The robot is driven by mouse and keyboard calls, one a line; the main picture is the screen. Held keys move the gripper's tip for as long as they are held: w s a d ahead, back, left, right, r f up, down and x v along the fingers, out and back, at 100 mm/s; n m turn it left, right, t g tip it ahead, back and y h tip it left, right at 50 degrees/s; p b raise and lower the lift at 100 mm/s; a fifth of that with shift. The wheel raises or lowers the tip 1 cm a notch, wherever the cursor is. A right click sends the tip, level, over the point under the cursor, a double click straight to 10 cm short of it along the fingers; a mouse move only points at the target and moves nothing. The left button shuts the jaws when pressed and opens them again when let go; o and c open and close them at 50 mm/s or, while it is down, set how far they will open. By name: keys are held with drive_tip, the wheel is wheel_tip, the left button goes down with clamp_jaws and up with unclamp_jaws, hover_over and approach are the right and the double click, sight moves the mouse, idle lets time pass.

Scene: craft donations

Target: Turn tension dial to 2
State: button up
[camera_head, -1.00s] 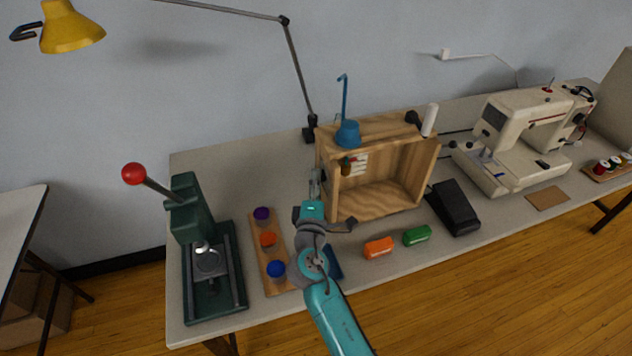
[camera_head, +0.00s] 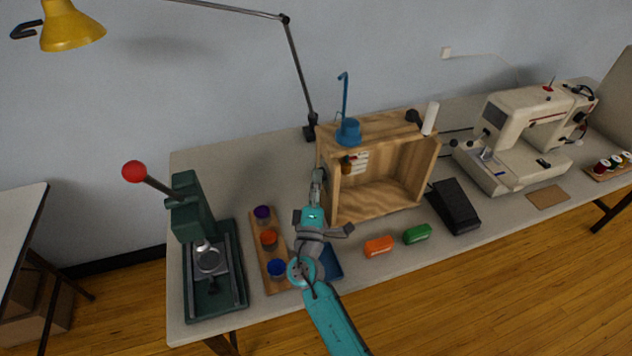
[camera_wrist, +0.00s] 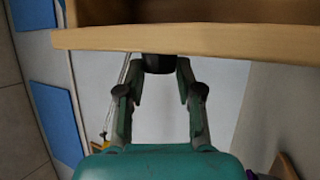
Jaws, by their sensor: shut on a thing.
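A wooden open-fronted box (camera_head: 378,200) stands on the table, and my gripper (camera_head: 318,176) is at its left side. In the wrist view, a dark round knob (camera_wrist: 158,64) sits under the box's wooden edge (camera_wrist: 170,40), between the fingertips of my gripper (camera_wrist: 158,72). I take this knob to be the tension dial. My gripper is shut on it, one finger on each side. No number or mark on the dial is readable, so I cannot tell its setting. In the head view my gripper and arm hide the dial.
A green press (camera_head: 195,215) with a red-ball lever and a wooden strip (camera_head: 275,284) with three coloured pots stand left of my arm. Orange (camera_head: 378,246) and green (camera_head: 417,234) items and a black pedal (camera_head: 455,207) lie right. A sewing machine (camera_head: 520,115) stands farther right.

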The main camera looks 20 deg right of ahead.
drive_tip(key=shift+f, duration=0.1)
drive_tip(key=o, duration=1.2)
drive_tip(key=shift+c, duration=0.2)
drive_tip(key=shift+s, duration=0.1)
drive_tip(key=v, duration=1.2)
